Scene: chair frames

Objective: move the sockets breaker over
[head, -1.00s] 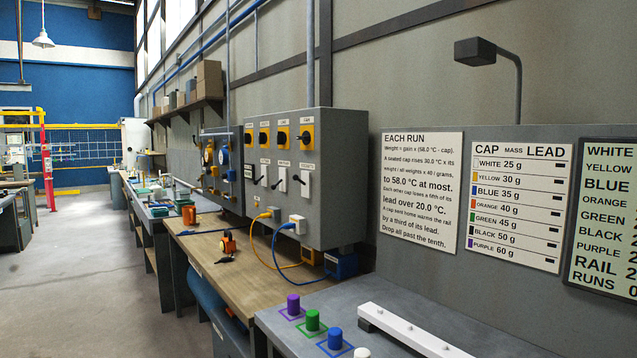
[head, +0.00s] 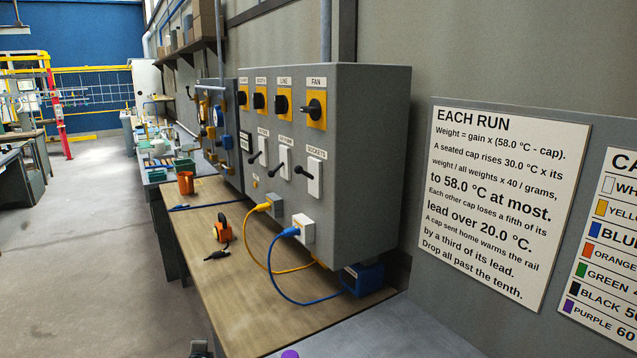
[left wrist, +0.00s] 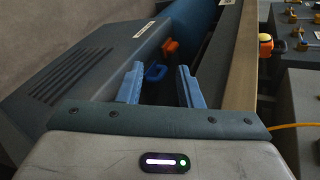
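The sockets breaker (head: 315,178) is a white plate with a black lever, under a SOCKETS label on the front of the grey electrical cabinet (head: 366,160). It is the rightmost of a row of lever breakers. Its lever sticks out toward the left, its knob slightly above its base. My left gripper (left wrist: 158,84) shows in the left wrist view with its two blue fingers apart and nothing held between them. It is away from the breaker, over a gap beside the wooden bench (left wrist: 246,50). My right gripper is not in view.
The floor at left is clear.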

